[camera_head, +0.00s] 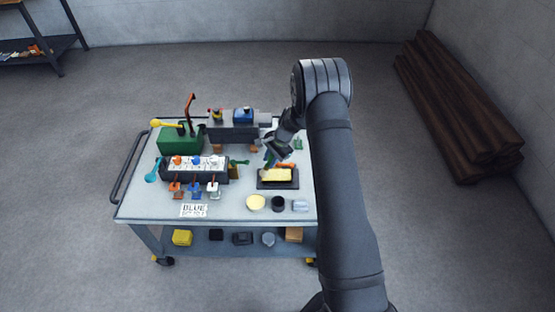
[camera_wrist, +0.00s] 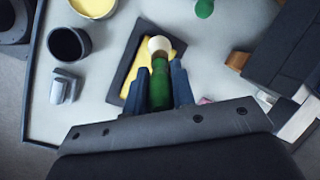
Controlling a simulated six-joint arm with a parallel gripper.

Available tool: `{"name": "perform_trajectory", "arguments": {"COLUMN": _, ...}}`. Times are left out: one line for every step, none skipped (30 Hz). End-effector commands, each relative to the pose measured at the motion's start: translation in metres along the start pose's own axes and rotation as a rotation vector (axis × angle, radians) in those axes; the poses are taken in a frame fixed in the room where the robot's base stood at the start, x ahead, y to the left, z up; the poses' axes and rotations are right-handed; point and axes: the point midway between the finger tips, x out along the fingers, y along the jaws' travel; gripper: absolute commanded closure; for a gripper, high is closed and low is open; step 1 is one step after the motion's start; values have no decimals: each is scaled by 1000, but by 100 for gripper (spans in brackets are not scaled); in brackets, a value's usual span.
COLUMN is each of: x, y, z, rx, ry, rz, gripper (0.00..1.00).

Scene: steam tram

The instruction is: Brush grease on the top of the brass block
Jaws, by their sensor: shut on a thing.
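The brass block (camera_head: 275,174) is a yellow bar on a dark tray (camera_head: 290,185), near the right side of the trolley top. In the wrist view the block (camera_wrist: 134,82) is partly covered by the brush and a finger. My gripper (camera_head: 270,150) is low over the block's far side. In the wrist view my gripper (camera_wrist: 164,82) is shut on the green handle of a brush (camera_wrist: 159,88). The brush's round pale tip overlaps the far part of the block and tray in that view. I cannot tell whether it touches the block. A round pot with pale yellow content (camera_head: 256,202) stands in front of the tray.
A black cup (camera_head: 278,203) and a grey metal piece (camera_head: 300,205) stand right of the pot. A panel with coloured knobs (camera_head: 194,168), a green box (camera_head: 180,139) and a grey machine (camera_head: 232,131) fill the left and back. Bare trolley top lies around the pot.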

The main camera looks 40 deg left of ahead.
Motion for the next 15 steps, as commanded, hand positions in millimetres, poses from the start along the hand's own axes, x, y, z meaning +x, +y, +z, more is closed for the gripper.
{"name": "perform_trajectory", "arguments": {"x": 2, "y": -3, "z": 4, "rx": -2, "ry": -1, "rz": 1, "gripper": 100}}
{"name": "perform_trajectory", "arguments": {"x": 3, "y": -5, "z": 6, "rx": -2, "ry": -1, "rz": 1, "gripper": 100}}
{"name": "perform_trajectory", "arguments": {"x": 4, "y": -7, "z": 8, "rx": -2, "ry": 0, "rz": 0, "gripper": 100}}
{"name": "perform_trajectory", "arguments": {"x": 2, "y": -4, "z": 4, "rx": 2, "ry": 0, "rz": 0, "gripper": 100}}
{"name": "perform_trajectory", "arguments": {"x": 0, "y": -2, "z": 2, "rx": 3, "ry": 0, "rz": 0, "gripper": 100}}
{"name": "perform_trajectory", "arguments": {"x": 0, "y": 1, "z": -1, "rx": 3, "ry": 0, "rz": 0, "gripper": 100}}
{"name": "perform_trajectory", "arguments": {"x": -2, "y": 3, "z": -3, "rx": 2, "ry": 0, "rz": 0, "gripper": 100}}
{"name": "perform_trajectory", "arguments": {"x": -2, "y": 5, "z": -5, "rx": 2, "ry": 0, "rz": 0, "gripper": 100}}
{"name": "perform_trajectory", "arguments": {"x": -4, "y": 7, "z": -8, "rx": 2, "ry": 0, "rz": 0, "gripper": 100}}
{"name": "perform_trajectory", "arguments": {"x": -4, "y": 9, "z": -9, "rx": 2, "ry": 0, "rz": 0, "gripper": 100}}
{"name": "perform_trajectory", "arguments": {"x": -5, "y": 10, "z": -11, "rx": 2, "ry": 0, "rz": 0, "gripper": 100}}
{"name": "perform_trajectory", "arguments": {"x": -7, "y": 13, "z": -14, "rx": 2, "ry": 0, "rz": 0, "gripper": 100}}
{"name": "perform_trajectory", "arguments": {"x": -8, "y": 14, "z": -16, "rx": 2, "ry": 0, "rz": 0, "gripper": 100}}
{"name": "perform_trajectory", "arguments": {"x": -9, "y": 16, "z": -18, "rx": 2, "ry": 0, "rz": 0, "gripper": 100}}
{"name": "perform_trajectory", "arguments": {"x": -10, "y": 19, "z": -20, "rx": 2, "ry": 0, "rz": 0, "gripper": 100}}
